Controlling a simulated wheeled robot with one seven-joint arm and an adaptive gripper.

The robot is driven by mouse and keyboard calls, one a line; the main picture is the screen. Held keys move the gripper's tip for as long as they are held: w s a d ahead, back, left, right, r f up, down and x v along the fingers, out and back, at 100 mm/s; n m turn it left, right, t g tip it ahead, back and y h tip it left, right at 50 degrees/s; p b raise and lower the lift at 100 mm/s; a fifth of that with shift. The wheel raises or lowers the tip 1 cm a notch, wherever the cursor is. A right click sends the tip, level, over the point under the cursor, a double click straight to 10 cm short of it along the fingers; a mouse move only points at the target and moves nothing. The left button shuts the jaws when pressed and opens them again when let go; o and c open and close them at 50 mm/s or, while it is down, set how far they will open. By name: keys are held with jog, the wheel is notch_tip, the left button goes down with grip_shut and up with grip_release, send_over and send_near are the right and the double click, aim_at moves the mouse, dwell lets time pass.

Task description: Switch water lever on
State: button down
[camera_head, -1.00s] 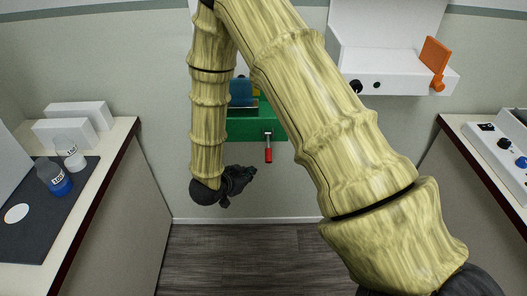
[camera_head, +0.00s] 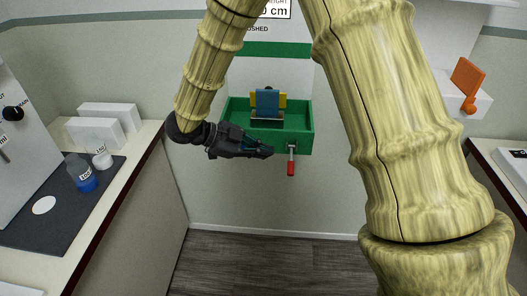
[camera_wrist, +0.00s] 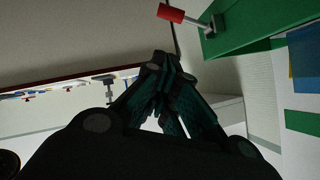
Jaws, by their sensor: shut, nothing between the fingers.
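The water lever (camera_head: 291,167) has a red grip and a short metal stem. It hangs straight down from the front of a green wall box (camera_head: 306,142). In the wrist view the red grip (camera_wrist: 171,13) shows at the top, with its stem reaching to the green box (camera_wrist: 250,30). My gripper (camera_head: 270,151) is shut and empty. In the head view it points right, just left of the lever's stem and in front of the box's lower front. In the wrist view its fingertips (camera_wrist: 160,57) meet, below the red grip and apart from it.
Blue and yellow pieces (camera_head: 266,102) stand in the green box. On the left counter are a bottle with blue liquid (camera_head: 86,178), a small white container and white boxes. An orange lever (camera_head: 468,78) sits on a white unit at right. The floor below the box is clear.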

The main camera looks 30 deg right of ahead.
aim_at(291, 161)
jog(key=d+f+p, duration=0.3)
jog(key=d+f, duration=0.4)
jog(key=d, duration=0.1)
jog(key=shift+s+f, duration=0.2)
jog(key=shift+s, duration=0.2)
jog(key=shift+s+f, duration=0.1)
jog(key=shift+f, duration=0.8)
